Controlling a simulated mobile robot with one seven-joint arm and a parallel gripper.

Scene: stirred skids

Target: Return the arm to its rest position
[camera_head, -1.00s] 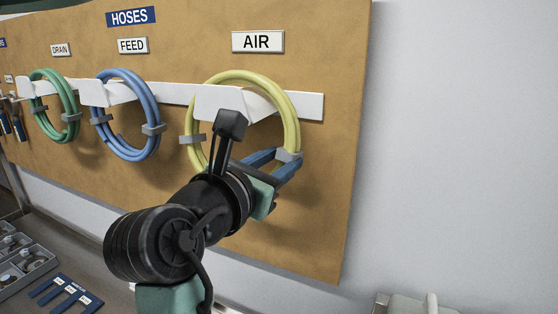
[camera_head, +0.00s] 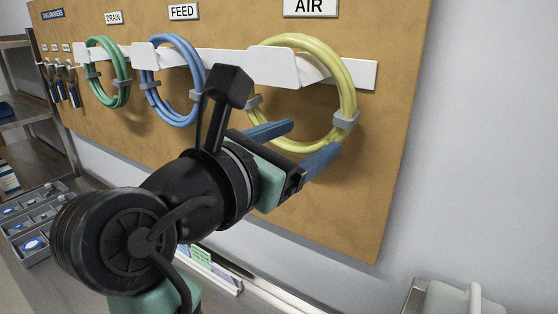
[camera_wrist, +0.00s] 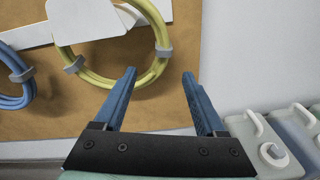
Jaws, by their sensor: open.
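My gripper (camera_head: 306,143) has blue fingers set apart with nothing between them. It is in front of the lower part of the yellow hose coil (camera_head: 347,85), which hangs on a white hook below the AIR sign (camera_head: 310,6). In the wrist view, my gripper (camera_wrist: 160,80) is open, and the yellow coil (camera_wrist: 88,75) lies beyond its fingertips, up and to the left. I cannot tell exactly how far the fingertips are from the coil. My arm reaches in from the lower left of the head view.
A blue coil (camera_head: 152,97) and a green coil (camera_head: 122,91) hang left on the same tan board (camera_head: 390,150). Grey bins (camera_head: 30,250) stand lower left. Pale containers (camera_head: 460,300) stand lower right, also in the wrist view (camera_wrist: 255,140). Bare wall is at right.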

